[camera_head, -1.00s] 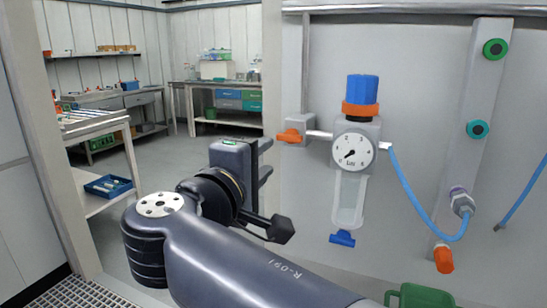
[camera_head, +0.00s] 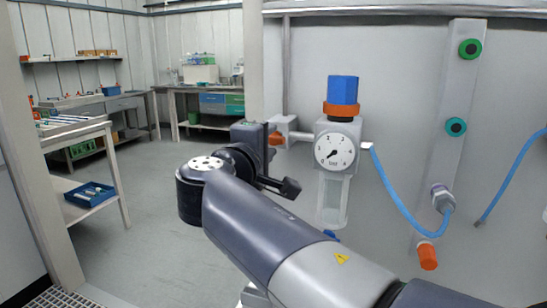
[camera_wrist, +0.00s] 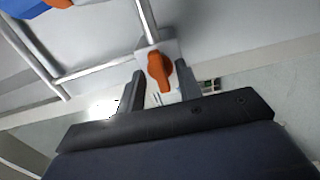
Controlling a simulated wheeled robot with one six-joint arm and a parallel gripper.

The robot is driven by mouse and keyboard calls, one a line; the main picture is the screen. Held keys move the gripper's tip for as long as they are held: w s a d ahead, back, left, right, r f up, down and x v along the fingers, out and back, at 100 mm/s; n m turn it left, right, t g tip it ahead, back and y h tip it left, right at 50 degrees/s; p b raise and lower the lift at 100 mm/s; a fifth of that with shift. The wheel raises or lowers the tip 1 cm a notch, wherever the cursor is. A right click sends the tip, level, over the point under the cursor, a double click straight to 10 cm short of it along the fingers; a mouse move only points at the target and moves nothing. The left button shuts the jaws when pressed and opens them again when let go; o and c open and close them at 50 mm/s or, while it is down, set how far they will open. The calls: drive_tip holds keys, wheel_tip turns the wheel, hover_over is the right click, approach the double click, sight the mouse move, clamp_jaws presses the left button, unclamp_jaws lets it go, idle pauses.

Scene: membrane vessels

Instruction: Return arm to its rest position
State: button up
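My arm (camera_head: 265,235) reaches from the lower right towards the left, with its wrist bent by the wall panel. My gripper (camera_head: 272,137) is at the orange valve handle (camera_head: 276,139), and partly covers it in the head view. In the wrist view my gripper (camera_wrist: 160,72) has its two dark fingers apart. The orange handle (camera_wrist: 160,72) shows between and beyond the fingers on a grey valve block (camera_wrist: 148,50). I cannot tell whether a finger touches it. Nothing is seen held.
Right of my gripper stand a gauge (camera_head: 334,150), a blue-topped regulator (camera_head: 343,90) and a clear bowl (camera_head: 333,200). A blue hose (camera_head: 388,190) hangs beside them. A bench with a blue tray (camera_head: 90,195) is at left. The floor (camera_head: 140,240) between is clear.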

drive_tip(key=shift+s, duration=0.1)
drive_tip(key=v, duration=1)
drive_tip(key=x, duration=1)
drive_tip(key=shift+w+d, duration=0.15)
drive_tip(key=shift+w, duration=0.1)
drive_tip(key=n+p, duration=0.4)
drive_tip(key=p, duration=0.3)
drive_tip(key=n+p, duration=0.5)
drive_tip(key=p, duration=0.2)
drive_tip(key=shift+s+r+n, duration=0.15)
drive_tip(key=shift+n, duration=0.15)
